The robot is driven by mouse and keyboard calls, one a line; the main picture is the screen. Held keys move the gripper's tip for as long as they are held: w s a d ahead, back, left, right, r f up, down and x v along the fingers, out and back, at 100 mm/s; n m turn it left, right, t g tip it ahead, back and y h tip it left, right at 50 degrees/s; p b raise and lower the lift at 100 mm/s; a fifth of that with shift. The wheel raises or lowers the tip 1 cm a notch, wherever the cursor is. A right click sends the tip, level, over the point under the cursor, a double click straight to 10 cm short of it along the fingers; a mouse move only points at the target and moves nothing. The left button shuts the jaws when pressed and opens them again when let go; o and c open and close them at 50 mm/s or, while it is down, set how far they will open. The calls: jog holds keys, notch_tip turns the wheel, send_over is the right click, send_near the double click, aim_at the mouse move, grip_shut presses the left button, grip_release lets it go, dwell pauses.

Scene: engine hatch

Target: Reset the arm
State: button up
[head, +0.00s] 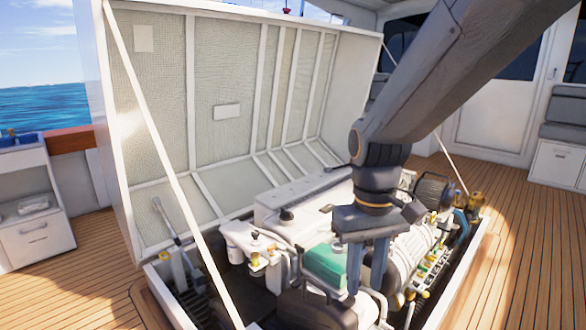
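My gripper (366,268) hangs from my dark grey arm in the right half of the head view. Its two fingers point down and stand apart, with nothing seen between them. It is in front of the engine (300,205), over the open engine bay. A green box-like part (325,262) shows just left of the fingers. The fingers hide part of the engine behind them. I cannot tell how far the fingertips are from the engine parts.
The large white hatch lid (225,112) stands raised behind the engine. A white strut (165,160) slants down across the left, and a thinner one (450,160) is at the right. White cabinets (30,215) stand at left. The wooden deck (530,240) at right is clear.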

jog(key=s+m, duration=0.2)
jog(key=s, duration=0.7)
jog(key=d+r+m+p, duration=0.1)
jog(key=d+r+p, duration=0.4)
jog(key=p, duration=0.8)
jog(key=shift+s+d+r+t, duration=0.15)
jog(key=shift+d+r+t, duration=0.2)
jog(key=shift+d, duration=0.2)
